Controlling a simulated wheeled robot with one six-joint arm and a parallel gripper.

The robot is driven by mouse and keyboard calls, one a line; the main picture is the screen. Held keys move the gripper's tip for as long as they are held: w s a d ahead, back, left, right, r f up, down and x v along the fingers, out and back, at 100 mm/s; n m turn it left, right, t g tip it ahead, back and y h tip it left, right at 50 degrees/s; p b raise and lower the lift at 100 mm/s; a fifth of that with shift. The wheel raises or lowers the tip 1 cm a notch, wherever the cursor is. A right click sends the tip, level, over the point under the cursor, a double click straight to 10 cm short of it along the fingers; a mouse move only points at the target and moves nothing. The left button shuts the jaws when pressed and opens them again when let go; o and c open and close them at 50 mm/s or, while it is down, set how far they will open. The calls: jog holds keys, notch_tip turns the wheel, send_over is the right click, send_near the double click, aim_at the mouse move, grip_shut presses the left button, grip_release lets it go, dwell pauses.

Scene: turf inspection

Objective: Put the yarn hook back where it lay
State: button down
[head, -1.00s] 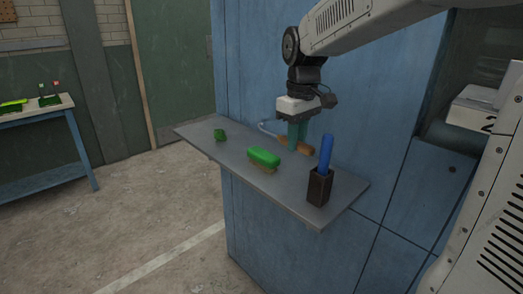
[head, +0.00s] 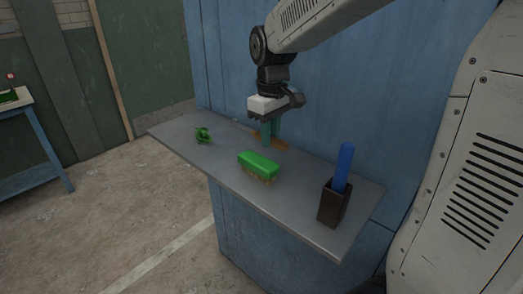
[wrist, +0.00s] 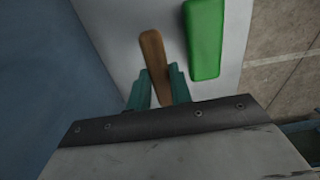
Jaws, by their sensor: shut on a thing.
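The yarn hook (head: 282,144) shows its brown wooden handle low over the back of the grey shelf, by the blue wall. In the wrist view the handle (wrist: 153,55) runs up from between my fingertips. Its metal hook end cannot be made out now. My gripper (head: 270,138) points down with its teal fingers shut on the handle; it also shows in the wrist view (wrist: 160,85). I cannot tell whether the handle touches the shelf or hangs just above it.
The grey shelf (head: 222,168) also bears a green brush (head: 259,164) close in front of my gripper, a crumpled green thing (head: 203,135) at left, and a dark holder (head: 333,205) with a blue rod (head: 344,165) at right. A blue table (head: 38,143) stands far left.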

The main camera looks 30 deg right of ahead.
jog(key=shift+f, duration=2.45)
jog(key=shift+f, duration=0.1)
jog(key=c, duration=1.5)
grip_release()
jog(key=shift+c, duration=0.2)
jog(key=shift+o, duration=0.3)
notch_tip(320, 180, up, 12)
jog(key=shift+f, duration=0.15)
jog(key=f, duration=0.2)
jog(key=w+f, duration=0.1)
jog(key=f, duration=0.1)
jog(key=shift+a, duration=0.1)
notch_tip(320, 180, down, 7)
jog(key=shift+s+f, duration=0.15)
